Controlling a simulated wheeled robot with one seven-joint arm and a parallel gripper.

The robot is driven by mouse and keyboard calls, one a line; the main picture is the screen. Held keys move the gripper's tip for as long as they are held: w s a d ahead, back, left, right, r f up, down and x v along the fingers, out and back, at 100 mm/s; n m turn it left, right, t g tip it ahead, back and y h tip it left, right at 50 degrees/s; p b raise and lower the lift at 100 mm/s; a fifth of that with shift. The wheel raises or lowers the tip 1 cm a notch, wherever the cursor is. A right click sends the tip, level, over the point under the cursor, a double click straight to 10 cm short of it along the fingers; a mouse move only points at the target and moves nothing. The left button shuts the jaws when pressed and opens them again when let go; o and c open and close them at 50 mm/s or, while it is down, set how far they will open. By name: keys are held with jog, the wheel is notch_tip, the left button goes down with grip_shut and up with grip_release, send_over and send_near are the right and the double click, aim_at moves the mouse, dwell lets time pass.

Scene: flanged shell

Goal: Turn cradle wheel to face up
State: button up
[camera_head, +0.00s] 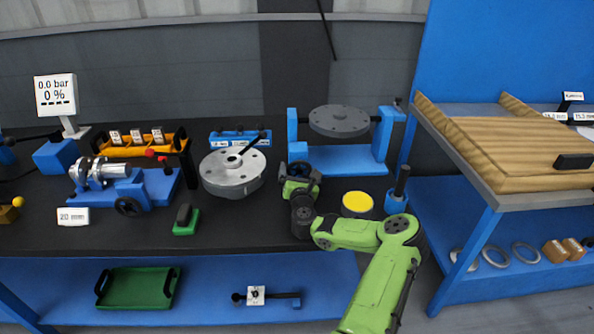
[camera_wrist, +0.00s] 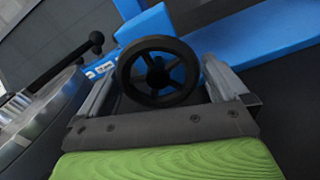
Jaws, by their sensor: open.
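The cradle wheel (camera_wrist: 137,72) is a black spoked handwheel in the middle of the wrist view. The cradle is a blue stand (camera_head: 343,160) holding a grey flanged disc (camera_head: 338,121) between two posts, and the disc looks roughly level in the head view. My gripper (camera_wrist: 160,70) is open, with one grey finger on each side of the wheel. I cannot tell whether the fingers touch the rim. In the head view my gripper (camera_head: 298,172) is at the cradle's left post, and it largely hides the wheel there.
A round metal flange with a black handle (camera_head: 232,172) stands close left of my gripper. A blue vise fixture (camera_head: 150,188) is farther left. Bare black bench lies in front of the flange.

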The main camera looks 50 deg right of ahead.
jog(key=c, duration=0.8)
